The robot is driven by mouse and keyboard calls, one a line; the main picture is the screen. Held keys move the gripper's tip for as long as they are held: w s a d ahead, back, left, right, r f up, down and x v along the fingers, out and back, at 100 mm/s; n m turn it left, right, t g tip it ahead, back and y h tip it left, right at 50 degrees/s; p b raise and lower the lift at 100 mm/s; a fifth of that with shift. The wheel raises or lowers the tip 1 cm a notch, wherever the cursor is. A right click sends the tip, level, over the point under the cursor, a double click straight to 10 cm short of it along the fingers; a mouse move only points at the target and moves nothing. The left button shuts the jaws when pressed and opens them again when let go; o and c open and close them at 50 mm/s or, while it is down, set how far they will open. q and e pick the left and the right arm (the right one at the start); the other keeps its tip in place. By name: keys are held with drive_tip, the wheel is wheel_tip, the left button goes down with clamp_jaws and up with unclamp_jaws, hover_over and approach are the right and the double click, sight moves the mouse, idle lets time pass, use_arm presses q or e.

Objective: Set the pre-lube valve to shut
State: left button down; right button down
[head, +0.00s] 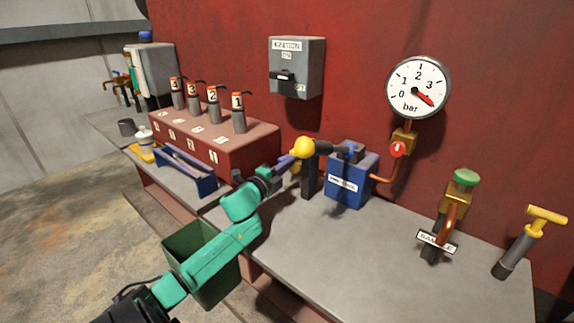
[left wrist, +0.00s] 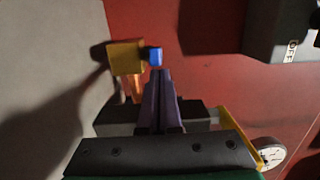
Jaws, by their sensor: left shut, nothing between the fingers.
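In the left wrist view a brass block (left wrist: 125,57) with a small blue end (left wrist: 155,57) sits on a copper pipe, just beyond my fingertips. I cannot tell which way this valve is set. My left gripper (head: 283,163) is shut and empty, its purple fingers (left wrist: 160,95) pointing at the blue end. I cannot tell whether they touch it. In the head view the brass part is mostly hidden behind the fingers and a yellow ball (head: 303,147). A blue box (head: 347,186) with a label too small to read surely stands to the right. My right gripper is out of view.
A gauge (head: 419,87) sits above a brass valve with a red knob (head: 397,149). A green-topped sample valve (head: 466,178) and a yellow T-handle (head: 546,214) stand at the right. The ignition switch box (head: 297,68) is on the red wall. A green bin (head: 205,262) stands below the bench.

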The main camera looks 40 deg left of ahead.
use_arm(q)
drive_tip(key=shift+a, duration=0.1)
drive_tip(key=shift+s+a+m+h, duration=0.1)
drive_tip(key=shift+a+m+h, duration=0.1)
drive_tip(key=shift+m+h, duration=0.15)
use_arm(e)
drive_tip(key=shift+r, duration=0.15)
